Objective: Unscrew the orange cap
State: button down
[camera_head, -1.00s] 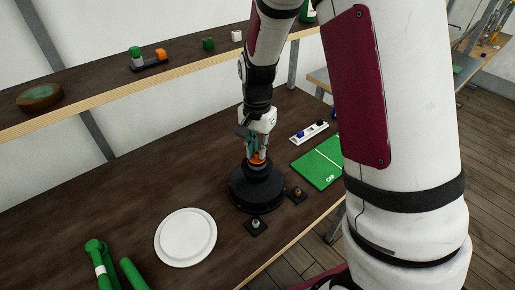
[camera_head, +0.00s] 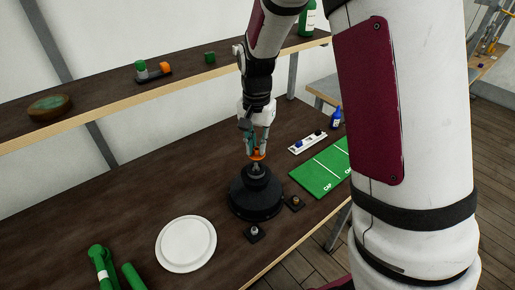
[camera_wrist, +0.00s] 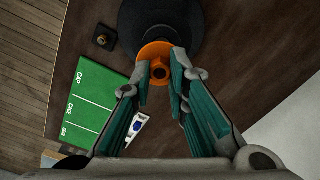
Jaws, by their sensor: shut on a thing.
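The orange cap (camera_head: 258,155) sits at the top of a grey post (camera_head: 256,169) on a round black stand (camera_head: 257,196). In the wrist view the cap (camera_wrist: 152,53) shows as a flanged ring with a raised hub, over the black stand (camera_wrist: 190,18). My gripper (camera_head: 258,148) comes down from above, and its teal-lined fingers (camera_wrist: 160,75) are shut on the cap's hub. Some of the grey post shows below the cap. I cannot tell whether the cap is still touching the post. A green mat (camera_head: 318,172) marked "CAP" lies right of the stand; it also shows in the wrist view (camera_wrist: 92,98).
Two small dark square bases (camera_head: 254,233) and (camera_head: 295,204) stand close to the black stand. A white tray (camera_head: 308,142) and blue bottle (camera_head: 336,118) are at the right. A shelf (camera_head: 100,95) runs behind.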

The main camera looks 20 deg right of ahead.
jog(key=shift+r, duration=0.1)
jog(key=shift+r+p, duration=0.55)
jog(key=shift+r, duration=1.9)
